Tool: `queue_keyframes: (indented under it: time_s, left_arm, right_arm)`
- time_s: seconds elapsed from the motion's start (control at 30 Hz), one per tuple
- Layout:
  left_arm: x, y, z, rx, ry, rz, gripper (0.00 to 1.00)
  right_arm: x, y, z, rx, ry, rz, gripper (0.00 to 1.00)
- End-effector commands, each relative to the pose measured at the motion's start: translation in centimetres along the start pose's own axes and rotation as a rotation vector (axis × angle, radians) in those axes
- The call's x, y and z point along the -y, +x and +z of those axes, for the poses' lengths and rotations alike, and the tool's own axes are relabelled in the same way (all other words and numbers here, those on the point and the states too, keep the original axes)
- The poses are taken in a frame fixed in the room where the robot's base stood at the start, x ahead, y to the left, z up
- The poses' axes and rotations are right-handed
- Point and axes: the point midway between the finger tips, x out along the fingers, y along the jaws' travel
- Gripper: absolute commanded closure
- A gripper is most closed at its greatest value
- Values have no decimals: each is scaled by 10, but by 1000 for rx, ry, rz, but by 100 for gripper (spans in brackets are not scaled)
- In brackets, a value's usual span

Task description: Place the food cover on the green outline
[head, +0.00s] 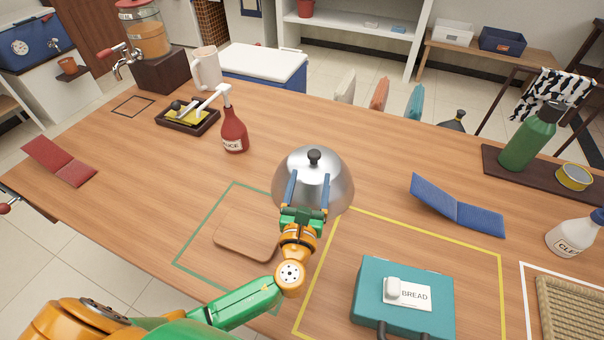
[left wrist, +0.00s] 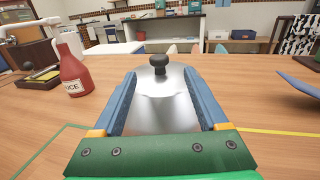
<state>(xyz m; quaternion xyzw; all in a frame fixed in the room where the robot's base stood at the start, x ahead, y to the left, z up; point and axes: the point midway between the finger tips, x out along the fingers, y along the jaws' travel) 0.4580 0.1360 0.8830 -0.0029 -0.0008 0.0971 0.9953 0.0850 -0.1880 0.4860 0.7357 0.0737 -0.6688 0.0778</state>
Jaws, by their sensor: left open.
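The food cover (head: 335,187) is a shiny silver dome with a black knob (head: 314,157). It stands on the wooden table, behind and right of the green outline (head: 190,239). A brown wooden board (head: 243,241) lies inside the green outline. My left gripper (head: 306,180) is open, with its blue fingers pointing toward the dome and knob. In the left wrist view the dome (left wrist: 160,105) shows between the two fingers, and the knob (left wrist: 158,61) stands beyond the fingertips. I cannot tell whether the fingers touch the dome. My right gripper is not in view.
A teal bread box (head: 372,284) stands inside the yellow outline (head: 420,229) at front right. A red sauce bottle (head: 234,134) stands left behind the cover. The table left of the green outline is mostly clear.

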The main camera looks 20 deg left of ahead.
Motion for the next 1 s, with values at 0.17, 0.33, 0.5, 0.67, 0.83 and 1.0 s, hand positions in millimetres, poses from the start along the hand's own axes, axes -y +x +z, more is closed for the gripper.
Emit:
queue_keyframes:
  time_s: [0.17,0.33,0.5,0.67,0.83,1.0]
  left_arm:
    - [-3,28,3,2,7,8,24]
    - [-4,60,2,3,6,6,24]
    - [-4,68,2,0,6,4,24]
    - [-4,68,2,1,6,3,38]
    - [-4,67,2,1,6,3,83]
    - [-4,67,2,1,6,3,100]
  right_arm:
    - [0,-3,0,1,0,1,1]
    - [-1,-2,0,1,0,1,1]
    - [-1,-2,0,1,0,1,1]
    - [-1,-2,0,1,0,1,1]
    - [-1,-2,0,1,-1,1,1]
    - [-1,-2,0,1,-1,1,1]
